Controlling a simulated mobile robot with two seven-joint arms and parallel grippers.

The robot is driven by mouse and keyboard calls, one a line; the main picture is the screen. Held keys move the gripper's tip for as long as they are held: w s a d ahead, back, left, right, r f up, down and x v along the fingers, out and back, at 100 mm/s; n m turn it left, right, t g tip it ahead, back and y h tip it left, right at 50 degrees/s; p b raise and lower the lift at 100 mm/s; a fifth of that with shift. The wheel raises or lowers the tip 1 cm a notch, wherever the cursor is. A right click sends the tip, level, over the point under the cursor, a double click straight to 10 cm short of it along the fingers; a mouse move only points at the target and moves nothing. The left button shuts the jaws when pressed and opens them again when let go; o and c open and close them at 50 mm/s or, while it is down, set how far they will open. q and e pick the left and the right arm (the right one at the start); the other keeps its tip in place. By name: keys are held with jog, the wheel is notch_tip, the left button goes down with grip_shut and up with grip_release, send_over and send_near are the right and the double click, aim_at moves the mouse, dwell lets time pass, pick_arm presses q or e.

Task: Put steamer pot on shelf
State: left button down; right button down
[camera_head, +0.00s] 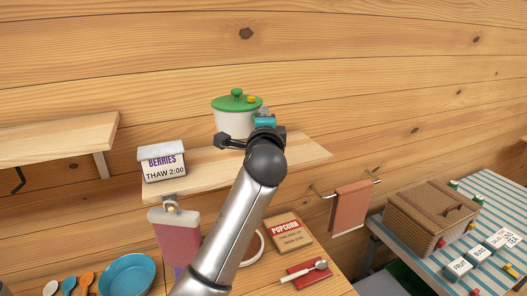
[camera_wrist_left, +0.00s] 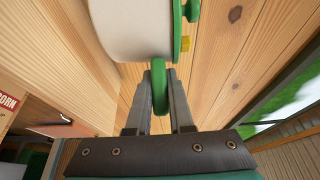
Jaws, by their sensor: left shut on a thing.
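The steamer pot (camera_head: 232,122) is white with a green lid and a small yellow piece on the lid. In the head view it is at the back of the wooden wall shelf (camera_head: 300,150). My left gripper hides its lower right side, so I cannot tell whether its base touches the board. In the left wrist view the pot's white body (camera_wrist_left: 135,30) fills the top, with the green rim to its right. My left gripper (camera_wrist_left: 160,80) is shut on the pot's green side handle (camera_wrist_left: 160,98). My right gripper is in neither view.
A BERRIES box (camera_head: 163,163) stands at the shelf's left end. The shelf's right part is clear. A second shelf (camera_head: 60,135) is at the left. Below are a blue bowl (camera_head: 127,275), a POPCORN box (camera_head: 285,233) and a towel on a rail (camera_head: 351,205). A wicker basket (camera_head: 428,222) is at the right.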

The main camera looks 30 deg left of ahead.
pick_arm(q)
notch_tip(320, 180, down, 8)
jog(key=shift+f+b, duration=0.25)
jog(key=shift+b, duration=0.05)
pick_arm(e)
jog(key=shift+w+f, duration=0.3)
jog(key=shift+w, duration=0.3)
pick_arm(q)
jog(key=shift+f, duration=0.15)
jog(key=c, duration=0.8)
grip_release()
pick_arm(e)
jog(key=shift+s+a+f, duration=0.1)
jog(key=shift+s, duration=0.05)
